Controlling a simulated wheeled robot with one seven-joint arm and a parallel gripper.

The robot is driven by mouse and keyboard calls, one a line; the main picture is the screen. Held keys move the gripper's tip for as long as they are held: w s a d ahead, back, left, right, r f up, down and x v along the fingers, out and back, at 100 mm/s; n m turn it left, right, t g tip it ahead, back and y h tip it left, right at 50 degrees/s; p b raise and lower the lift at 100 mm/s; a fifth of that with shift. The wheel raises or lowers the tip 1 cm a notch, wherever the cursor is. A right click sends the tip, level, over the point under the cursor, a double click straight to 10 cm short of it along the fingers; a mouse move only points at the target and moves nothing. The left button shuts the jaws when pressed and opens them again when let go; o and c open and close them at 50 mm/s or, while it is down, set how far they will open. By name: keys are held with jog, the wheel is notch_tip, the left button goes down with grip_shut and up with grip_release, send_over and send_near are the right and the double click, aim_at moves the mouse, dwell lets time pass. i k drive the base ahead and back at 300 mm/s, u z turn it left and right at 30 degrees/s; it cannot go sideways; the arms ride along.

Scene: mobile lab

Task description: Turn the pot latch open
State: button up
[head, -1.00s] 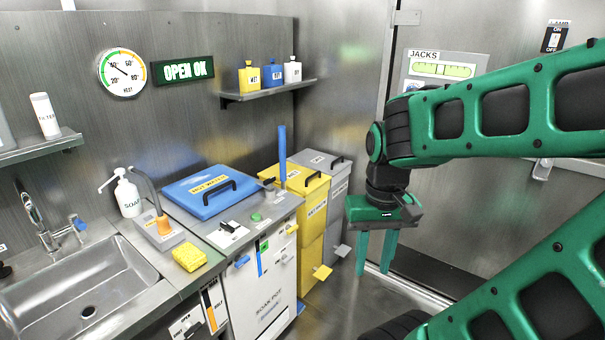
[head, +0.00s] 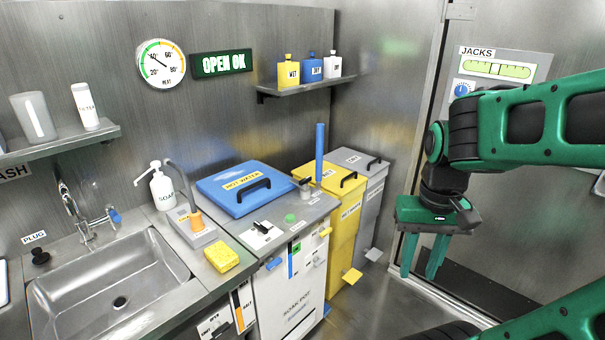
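The soak pot is a white-fronted unit (head: 288,290) with a blue lid (head: 232,201) marked HOT WATER, and the lid lies shut. A small blue handle (head: 273,263) and a yellow knob (head: 325,232) sit at the top of its front. A black lever on a white plate (head: 261,234) and a green button (head: 291,218) are on its top. I cannot tell which of these parts is the latch. My gripper (head: 419,273) points down, open and empty, to the right of the pot and the bins, well apart from them.
A yellow bin (head: 344,237) with an upright blue handle (head: 320,152) and a grey bin (head: 375,208) stand right of the pot. A sink (head: 110,290) and yellow sponge (head: 222,257) are left.

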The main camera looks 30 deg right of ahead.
aim_at(304, 183)
jog(key=i, duration=0.85)
